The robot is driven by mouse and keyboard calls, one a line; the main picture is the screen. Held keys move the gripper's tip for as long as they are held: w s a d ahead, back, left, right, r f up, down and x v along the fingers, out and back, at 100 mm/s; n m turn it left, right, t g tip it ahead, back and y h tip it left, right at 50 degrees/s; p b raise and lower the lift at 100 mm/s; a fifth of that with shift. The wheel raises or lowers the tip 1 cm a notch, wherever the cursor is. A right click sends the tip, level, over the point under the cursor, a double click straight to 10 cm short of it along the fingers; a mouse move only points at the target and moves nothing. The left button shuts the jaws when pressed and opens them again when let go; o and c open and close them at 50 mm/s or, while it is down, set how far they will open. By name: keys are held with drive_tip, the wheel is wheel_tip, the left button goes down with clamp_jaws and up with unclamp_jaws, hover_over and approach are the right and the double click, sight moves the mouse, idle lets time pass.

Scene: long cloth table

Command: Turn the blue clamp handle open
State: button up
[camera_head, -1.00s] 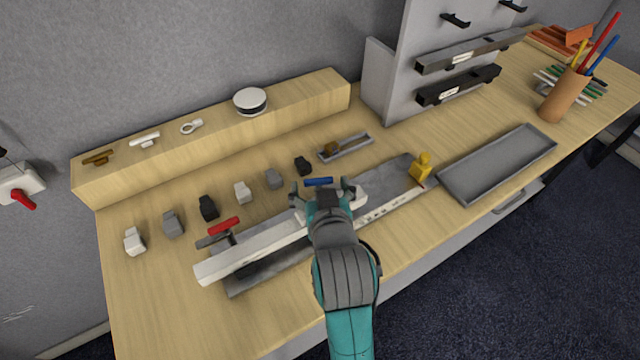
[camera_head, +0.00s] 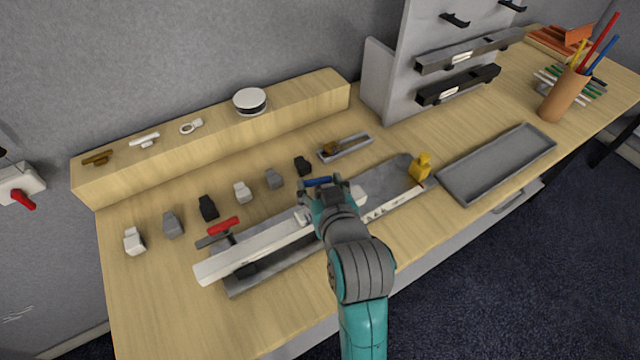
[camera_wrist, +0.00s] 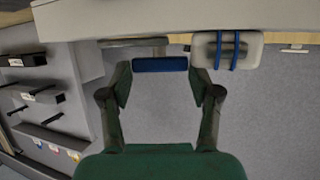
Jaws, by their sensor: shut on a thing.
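The blue clamp handle (camera_head: 319,182) is near the middle of the table in the head view, above a long pale bar (camera_head: 262,247). In the wrist view the blue handle (camera_wrist: 160,64) lies crosswise between the fingertips of my gripper (camera_wrist: 160,72). My gripper (camera_head: 322,187) is shut on it; the arm hides much of the clamp body in the head view. A second clamp with a red handle (camera_head: 223,226) stands near the bar's left end. A yellow piece (camera_head: 420,167) sits near the far end of the grey base plate (camera_head: 385,180).
Several small blocks stand in a row behind the bar, including a black one (camera_head: 303,166) close to my gripper. An empty grey tray (camera_head: 497,164) lies to the right, with a pencil cup (camera_head: 563,96) beyond it. A wooden ledge (camera_head: 215,125) runs along the back.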

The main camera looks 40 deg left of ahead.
drive_tip(key=shift+w+d+f+n+g+y, duration=0.15)
drive_tip(key=shift+n+g+y, duration=0.35)
drive_tip(key=shift+n+g, duration=0.35)
drive_tip(key=shift+w+d+r+n+g+y, duration=0.15)
drive_tip(key=shift+n+g+y, duration=0.35)
drive_tip(key=shift+n+g, duration=0.35)
drive_tip(key=shift+a+f, duration=0.1)
drive_tip(key=o, duration=1.1)
drive_tip(key=shift+o, duration=0.2)
drive_tip(key=v, duration=1.2)
